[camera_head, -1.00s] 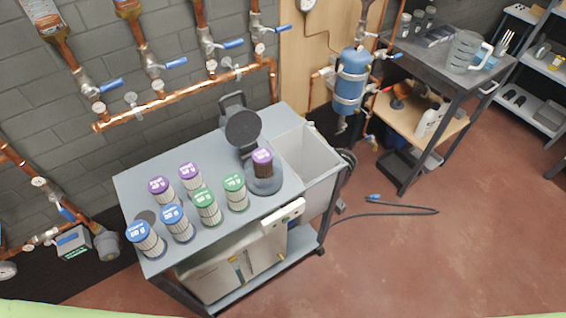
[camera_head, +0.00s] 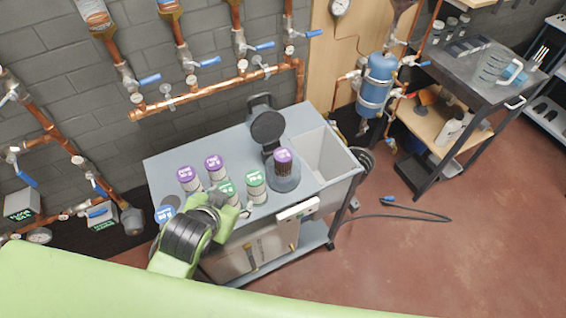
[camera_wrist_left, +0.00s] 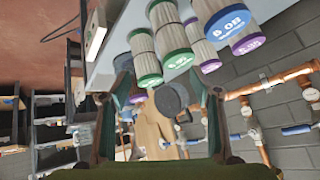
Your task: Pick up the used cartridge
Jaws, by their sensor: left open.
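The used cartridge (camera_head: 283,167), with a purple cap and dark brown body, stands upright in a grey round holder (camera_head: 289,184) on the cart top. My left gripper (camera_head: 246,209) is over the cart's front edge, left of and nearer than the used cartridge, apart from it. Its fingers are spread and empty in the left wrist view (camera_wrist_left: 165,112). The arm hides part of the blue-capped and green-capped cartridges. My right gripper does not show.
Clean pale cartridges with purple (camera_head: 214,166), green (camera_head: 256,182) and blue (camera_head: 165,214) caps stand left of the holder. A dark round lid (camera_head: 267,127) stands open behind it. Copper pipes (camera_head: 215,86) run along the wall.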

